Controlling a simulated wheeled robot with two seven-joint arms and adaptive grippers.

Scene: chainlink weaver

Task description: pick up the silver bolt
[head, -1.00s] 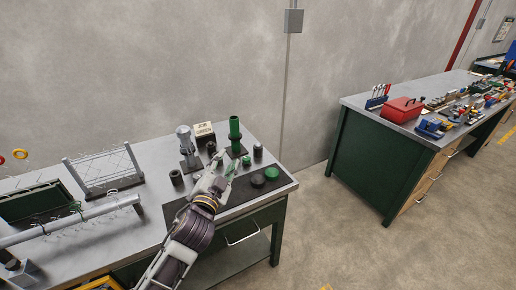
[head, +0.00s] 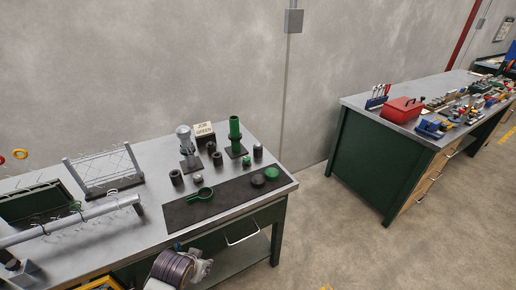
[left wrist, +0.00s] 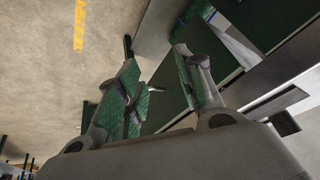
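A small silver rounded piece (head: 197,178) sits on the bench just behind the black mat (head: 228,198); it may be the silver bolt, but it is too small to tell. My left gripper (head: 204,268) is low in front of the bench's front edge, away from the mat. In the left wrist view its green-padded fingers (left wrist: 165,88) are apart with nothing between them. My right gripper is not in view.
On the mat lie a green ring with a handle (head: 201,194), a dark disc (head: 257,180) and a green disc (head: 272,173). Behind stand a silver post (head: 186,146), a green post (head: 235,135), a sign (head: 204,129) and several dark cylinders. A wire rack (head: 105,168) stands left.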

